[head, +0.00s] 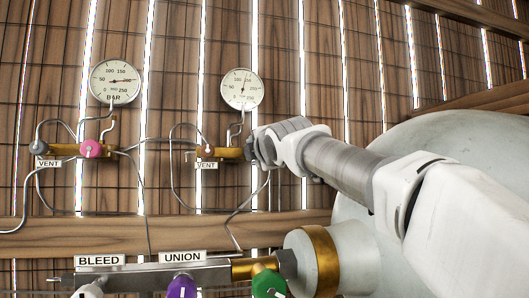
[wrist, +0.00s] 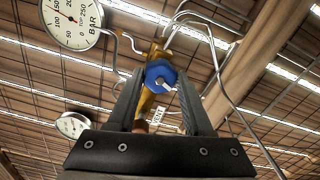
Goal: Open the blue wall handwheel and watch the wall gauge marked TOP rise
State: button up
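The blue handwheel (wrist: 160,75) sits between the two fingers of my gripper (wrist: 161,85) in the wrist view. The fingers are spread on either side of it; whether they touch it I cannot tell. In the head view my gripper (head: 262,148) is at the right end of the right brass valve block (head: 222,154) and hides the blue wheel.
A second gauge (head: 113,81) hangs left, above a block with a pink wheel (head: 91,148). Below are a purple knob (head: 182,287), a green knob (head: 268,284) and BLEED and UNION labels. A large pale tank (head: 450,150) fills the right. Thin pipes run near my gripper.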

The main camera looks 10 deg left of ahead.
jog(key=o, duration=0.3)
jog(key=shift+o, duration=0.2)
jog(key=b+v, duration=0.4)
jog(key=v, duration=0.2)
jog(key=shift+s, duration=0.1)
